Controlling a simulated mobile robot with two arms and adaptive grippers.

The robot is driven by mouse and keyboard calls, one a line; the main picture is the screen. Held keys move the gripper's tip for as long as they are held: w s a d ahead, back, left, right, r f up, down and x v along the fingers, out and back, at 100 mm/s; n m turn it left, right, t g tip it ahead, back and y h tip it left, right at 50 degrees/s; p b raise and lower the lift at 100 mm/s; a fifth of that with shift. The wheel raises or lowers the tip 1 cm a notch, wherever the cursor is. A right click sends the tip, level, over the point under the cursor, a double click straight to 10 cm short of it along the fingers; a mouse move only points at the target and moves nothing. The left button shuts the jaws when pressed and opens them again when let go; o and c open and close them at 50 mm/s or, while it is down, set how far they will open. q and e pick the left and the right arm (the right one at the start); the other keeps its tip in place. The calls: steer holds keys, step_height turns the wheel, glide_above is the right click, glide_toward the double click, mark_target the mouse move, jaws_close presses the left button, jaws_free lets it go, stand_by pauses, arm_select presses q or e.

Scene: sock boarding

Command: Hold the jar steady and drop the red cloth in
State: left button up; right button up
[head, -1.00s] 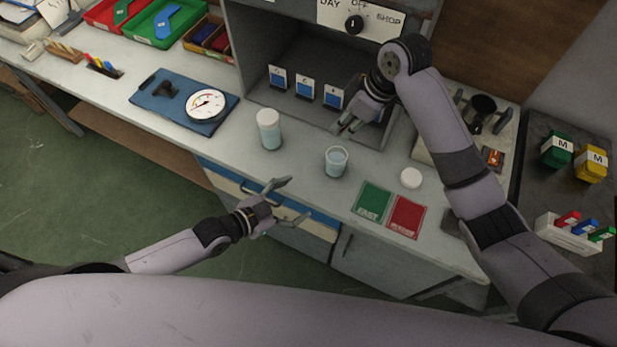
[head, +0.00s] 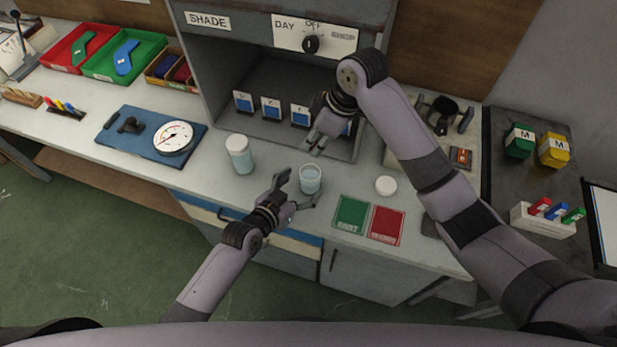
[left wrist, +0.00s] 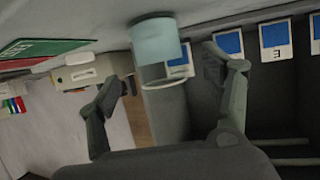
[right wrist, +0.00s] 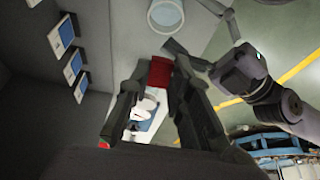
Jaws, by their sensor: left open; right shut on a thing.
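The open jar (head: 311,182), with pale blue liquid, stands upright on the bench; it also shows in the left wrist view (left wrist: 157,42) and right wrist view (right wrist: 166,14). My left gripper (head: 298,192) is open at the jar's near side. In the left wrist view its fingers (left wrist: 172,82) are spread wide, with the jar ahead between them and no clear contact. My right gripper (head: 316,143) is beyond the jar, in front of the cabinet opening. It is shut on the red cloth (right wrist: 160,72), seen between its fingers in the right wrist view; the cloth is not discernible in the head view.
A lidded jar (head: 239,158) stands left of the open jar. A loose white lid (head: 386,185), a green card (head: 350,213) and a red card (head: 387,224) lie to the right. A dial gauge (head: 174,138) lies on a blue mat (head: 122,149). The cabinet (head: 213,98) stands behind.

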mark_target(316, 173)
arm_select(q)
steer(key=shift+x, duration=2.6)
steer(key=shift+c, duration=0.3)
steer(key=c, duration=1.3)
